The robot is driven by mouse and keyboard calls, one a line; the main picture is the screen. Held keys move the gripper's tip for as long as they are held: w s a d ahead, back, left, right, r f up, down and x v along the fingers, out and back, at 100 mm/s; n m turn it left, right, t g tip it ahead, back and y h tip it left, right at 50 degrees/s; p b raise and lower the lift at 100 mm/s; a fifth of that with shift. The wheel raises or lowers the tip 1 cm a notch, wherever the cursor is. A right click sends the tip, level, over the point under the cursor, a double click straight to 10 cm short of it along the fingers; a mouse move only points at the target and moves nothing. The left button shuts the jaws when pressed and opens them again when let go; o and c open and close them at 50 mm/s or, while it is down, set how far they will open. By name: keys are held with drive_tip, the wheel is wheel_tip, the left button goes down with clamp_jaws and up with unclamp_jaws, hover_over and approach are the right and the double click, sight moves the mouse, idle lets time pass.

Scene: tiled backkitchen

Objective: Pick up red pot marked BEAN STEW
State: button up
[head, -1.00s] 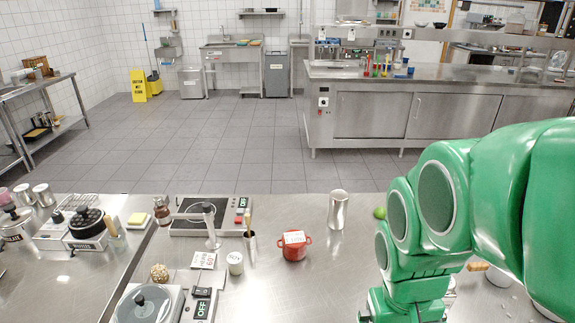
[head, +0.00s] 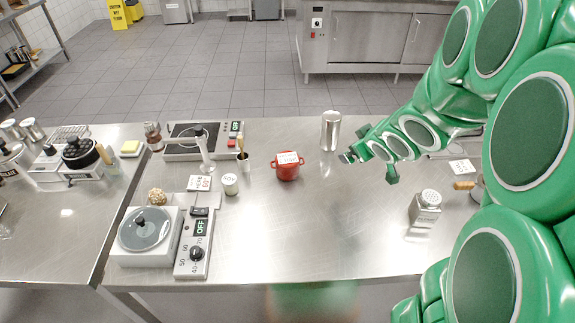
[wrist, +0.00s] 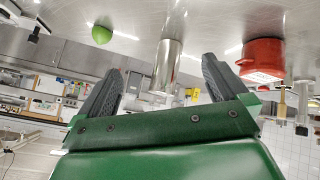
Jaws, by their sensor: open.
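The red pot (head: 287,170) stands upright on the steel counter, with small side handles and a white label whose text I cannot read. It also shows at the upper right of the wrist view (wrist: 263,58), where the picture is upside down. My gripper (head: 368,167) is open and empty, to the right of the pot and apart from it. In the wrist view its two dark fingers (wrist: 162,66) point toward a steel canister (wrist: 167,62); the pot lies outside the right finger.
The steel canister (head: 330,131) stands behind and right of the pot. A white cup (head: 230,184), a utensil holder (head: 243,162) and a hotplate (head: 200,142) are to its left. A shaker (head: 425,208) stands front right. The counter in front of the pot is clear.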

sight(289, 159)
drive_tip(key=a+f+y, duration=0.1)
drive_tip(key=a, duration=0.1)
drive_tip(key=w+a+n+y, duration=0.1)
drive_tip(key=a, duration=0.1)
drive_tip(key=w+a+f+n+y, duration=0.1)
drive_tip(key=a+y, duration=0.1)
drive_tip(key=shift+f, duration=0.3)
drive_tip(key=s+a+y, duration=0.1)
drive_tip(key=a+y, duration=0.1)
drive_tip(key=s+a+n+y, duration=0.1)
drive_tip(key=a+y, duration=0.1)
drive_tip(key=a, duration=0.1)
drive_tip(key=a+n+y, duration=0.1)
drive_tip(key=a+y, duration=0.1)
drive_tip(key=shift+s+a+f+g, duration=0.1)
drive_tip(key=shift+s+a+g, duration=0.2)
drive_tip(key=shift+s, duration=0.1)
drive_tip(key=shift+x, duration=1.75)
drive_tip(key=shift+w+a+f, duration=0.25)
drive_tip(key=shift+a+f, duration=0.2)
drive_tip(key=shift+f, duration=0.05)
drive_tip(key=shift+w+a+f, duration=0.3)
drive_tip(key=shift+a+f, duration=0.1)
drive_tip(key=shift+f, duration=0.05)
drive_tip(key=shift+x, duration=0.8)
drive_tip(key=c, duration=1.2)
drive_tip(key=shift+r, duration=0.15)
